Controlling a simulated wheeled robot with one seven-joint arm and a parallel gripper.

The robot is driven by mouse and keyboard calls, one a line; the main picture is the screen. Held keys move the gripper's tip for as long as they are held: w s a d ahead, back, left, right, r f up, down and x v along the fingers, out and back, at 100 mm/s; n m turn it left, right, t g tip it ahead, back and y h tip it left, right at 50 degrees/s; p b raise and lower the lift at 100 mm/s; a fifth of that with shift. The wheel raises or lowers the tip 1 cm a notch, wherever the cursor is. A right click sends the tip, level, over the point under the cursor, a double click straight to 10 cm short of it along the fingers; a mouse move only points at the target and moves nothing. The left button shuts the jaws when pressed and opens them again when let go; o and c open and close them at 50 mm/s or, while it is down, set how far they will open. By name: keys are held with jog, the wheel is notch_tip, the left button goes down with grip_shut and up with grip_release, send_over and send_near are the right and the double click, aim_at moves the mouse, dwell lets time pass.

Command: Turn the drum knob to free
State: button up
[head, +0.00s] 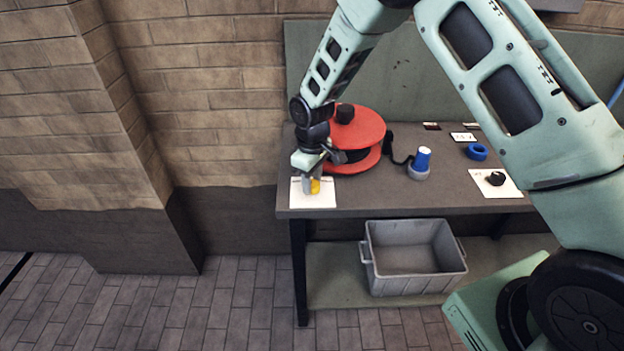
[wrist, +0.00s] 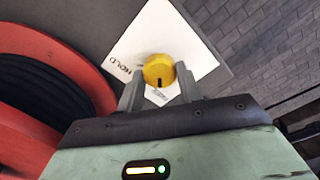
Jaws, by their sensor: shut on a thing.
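The yellow drum knob (wrist: 158,70) sits on a white plate (wrist: 158,30) at the front left corner of the bench. The word HOLD is on the plate to the knob's left in the wrist view; a smaller word just below the knob is too small to read surely. The knob's dark mark points down toward that lower word. My gripper (wrist: 160,88) is shut on the knob, one finger at each side. In the head view my gripper (head: 312,184) points down over the plate (head: 322,201), and the knob (head: 315,187) is partly hidden.
A red drum (head: 368,130) with black line stands close beside my gripper. A blue-topped grey handle (head: 421,160), a blue ring (head: 477,152) and a black knob (head: 496,179) on a white plate are farther right. A grey crate (head: 412,262) is under the bench (head: 385,204).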

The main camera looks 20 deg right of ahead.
jog(key=o, duration=1)
jog(key=shift+r, duration=0.15)
notch_tip(320, 180, up, 17)
jog(key=b, duration=0.3)
jog(key=shift+r, duration=0.1)
